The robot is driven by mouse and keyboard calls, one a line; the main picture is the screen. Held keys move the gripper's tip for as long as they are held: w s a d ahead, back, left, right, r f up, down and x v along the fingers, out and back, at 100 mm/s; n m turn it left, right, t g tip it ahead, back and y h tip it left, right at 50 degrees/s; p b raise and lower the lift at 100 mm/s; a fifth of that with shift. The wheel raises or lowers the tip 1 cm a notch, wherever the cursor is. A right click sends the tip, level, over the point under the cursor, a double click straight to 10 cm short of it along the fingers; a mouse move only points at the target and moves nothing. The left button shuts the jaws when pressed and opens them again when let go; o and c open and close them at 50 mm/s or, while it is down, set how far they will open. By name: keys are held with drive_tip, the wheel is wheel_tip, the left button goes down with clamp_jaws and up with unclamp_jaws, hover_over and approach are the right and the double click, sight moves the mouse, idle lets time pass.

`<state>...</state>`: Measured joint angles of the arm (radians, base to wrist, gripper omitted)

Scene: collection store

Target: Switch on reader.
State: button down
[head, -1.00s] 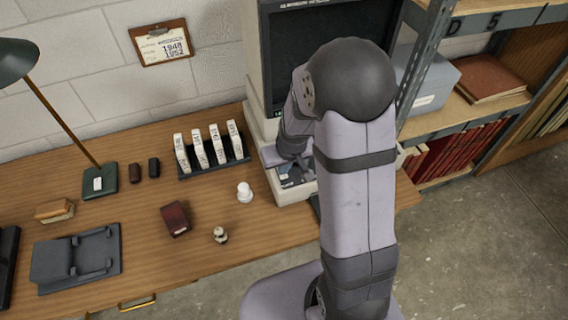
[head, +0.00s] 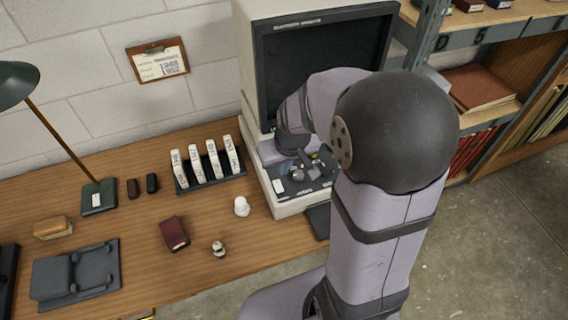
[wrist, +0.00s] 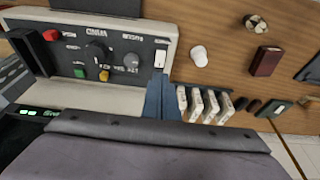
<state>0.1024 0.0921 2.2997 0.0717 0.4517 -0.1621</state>
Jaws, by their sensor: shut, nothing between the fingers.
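The reader is a pale cabinet with a large dark screen (head: 325,62) at the back of the desk. Its control panel (head: 302,185) lies below the screen. In the wrist view the panel carries a red button (wrist: 51,35), a green button (wrist: 79,72), black knobs (wrist: 96,53), a small yellow control (wrist: 104,76) and a white rocker switch (wrist: 160,58). My gripper (wrist: 158,80) is shut and empty, with its tips close to the white rocker; I cannot tell whether they touch it. In the head view my wrist hides part of the panel.
A rack of white boxes (head: 206,181), a white bottle-like piece (head: 241,206), a dark red box (head: 174,234) and a lamp (head: 99,198) stand left of the reader. Metal shelving (head: 480,120) stands right. Small green lights (wrist: 40,112) glow at the wrist view's left.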

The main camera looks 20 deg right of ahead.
sight(277, 182)
drive_tip(key=shift+v, duration=1.3)
drive_tip(key=shift+f+b, duration=0.15)
drive_tip(key=shift+b, duration=0.2)
drive_tip(key=w+b, duration=0.1)
drive_tip(key=b, duration=0.2)
drive_tip(key=shift+f+b, duration=0.1)
drive_tip(key=shift+b, duration=0.3)
drive_tip(key=shift+t+b, duration=0.3)
drive_tip(key=shift+r, duration=0.35)
drive_tip(key=shift+f, duration=0.15)
drive_tip(key=x, duration=0.4)
drive_tip(key=p+x, duration=0.1)
drive_tip(key=x, duration=0.8)
drive_tip(key=shift+s+f, duration=0.25)
drive_tip(key=shift+f, duration=0.25)
